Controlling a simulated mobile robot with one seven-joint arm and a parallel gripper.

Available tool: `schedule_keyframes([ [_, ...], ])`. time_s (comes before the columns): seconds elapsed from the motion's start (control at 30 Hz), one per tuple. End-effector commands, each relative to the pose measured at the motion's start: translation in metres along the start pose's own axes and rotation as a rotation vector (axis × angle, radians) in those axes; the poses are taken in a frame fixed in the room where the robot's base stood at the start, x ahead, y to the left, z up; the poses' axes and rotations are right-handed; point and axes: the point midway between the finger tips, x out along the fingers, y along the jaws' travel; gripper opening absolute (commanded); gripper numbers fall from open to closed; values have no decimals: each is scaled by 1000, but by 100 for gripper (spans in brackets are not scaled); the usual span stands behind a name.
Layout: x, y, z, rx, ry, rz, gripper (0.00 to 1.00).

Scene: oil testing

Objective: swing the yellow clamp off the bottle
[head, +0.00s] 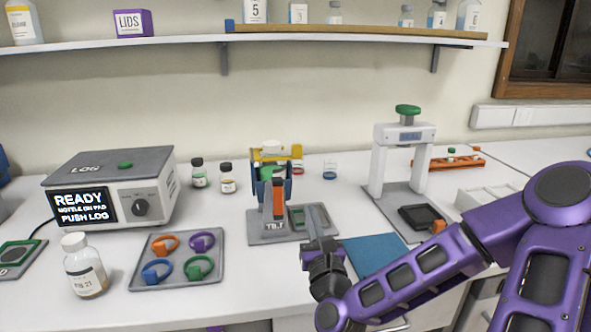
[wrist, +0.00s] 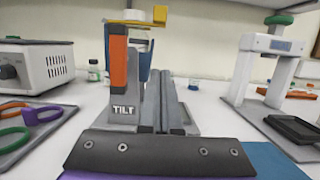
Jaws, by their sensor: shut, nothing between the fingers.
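The yellow clamp (head: 275,154) lies across the top of the bottle in the tilt stand (head: 258,230), near the middle of the bench. It also shows in the wrist view (wrist: 132,23), top centre. The bottle (head: 269,146) shows mostly as a white cap; the blue cradle (head: 288,186) and the upright orange part (head: 278,198) hide much of its body. My gripper (head: 312,222) is shut and empty, in front of and to the right of the stand, below the clamp. Its closed fingers (wrist: 162,78) point toward the stand, apart from the clamp.
A LOG box (head: 110,180) reading READY stands left, beside a tray of coloured rings (head: 178,283) and a capped bottle (head: 85,268). A white SEAL press (head: 376,160) stands right. A blue mat (head: 375,256) lies near my arm. Small bottles (head: 228,178) stand behind.

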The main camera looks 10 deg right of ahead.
Motion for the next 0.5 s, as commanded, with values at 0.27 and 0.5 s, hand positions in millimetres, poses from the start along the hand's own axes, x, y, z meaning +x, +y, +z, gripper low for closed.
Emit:
schedule_keyframes([
  [0.27,1,0,-1,-3,1,1,0],
  [0.5,20,0,-5,-8,-3,0,0],
])
